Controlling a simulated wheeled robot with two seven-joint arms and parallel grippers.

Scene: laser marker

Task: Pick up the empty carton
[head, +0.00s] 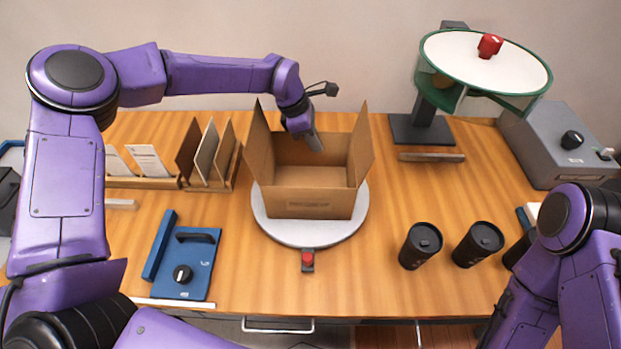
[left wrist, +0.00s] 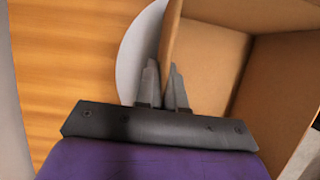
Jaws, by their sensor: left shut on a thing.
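The empty brown carton (head: 306,205) stands upright with its top open and side flaps raised, on a round white turntable (head: 298,235) in the middle of the table. My left gripper (head: 316,143) reaches down from behind at the carton's far wall. In the left wrist view the left gripper (left wrist: 164,72) is shut on a thin wall of the carton (left wrist: 215,62), with one finger on each side. The carton's inside looks bare. My right arm shows at the lower right, but its gripper is out of view.
File racks (head: 210,160) with upright cards stand left of the carton. A blue device (head: 188,262) lies front left, and a red button (head: 308,260) sits before the turntable. Two black cups (head: 421,245) (head: 478,244), a green-rimmed stand (head: 425,128) and a grey box (head: 560,145) are right.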

